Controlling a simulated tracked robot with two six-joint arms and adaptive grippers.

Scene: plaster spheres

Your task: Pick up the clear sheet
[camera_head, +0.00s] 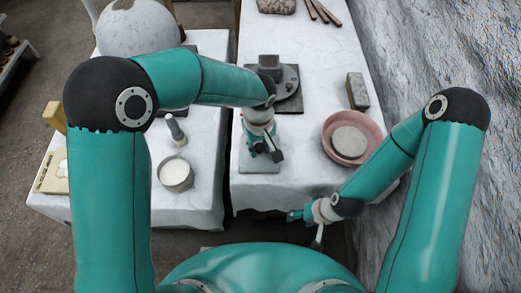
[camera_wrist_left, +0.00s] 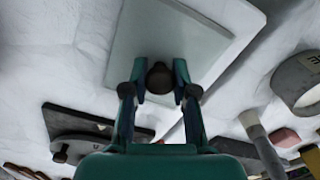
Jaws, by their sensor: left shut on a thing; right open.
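The clear sheet (camera_head: 259,168) is a pale, flat square near the front edge of the right-hand white-covered table. In the left wrist view the clear sheet (camera_wrist_left: 143,35) fills the upper middle, with a dark round knob (camera_wrist_left: 160,74) on it. My left gripper (camera_head: 263,151) is over the sheet, pointing down; its fingers are closed around the knob, one on each side (camera_wrist_left: 160,92). I cannot tell whether the sheet touches the table. My right gripper (camera_head: 304,217) is open and empty, low by the table's front edge.
A dark block on a rounded plate (camera_head: 288,82) stands behind the sheet. A pink bowl (camera_head: 369,153) with a pale disc and a grey block (camera_head: 357,91) are to the right. A cup (camera_head: 176,176) stands on the left table, across a gap.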

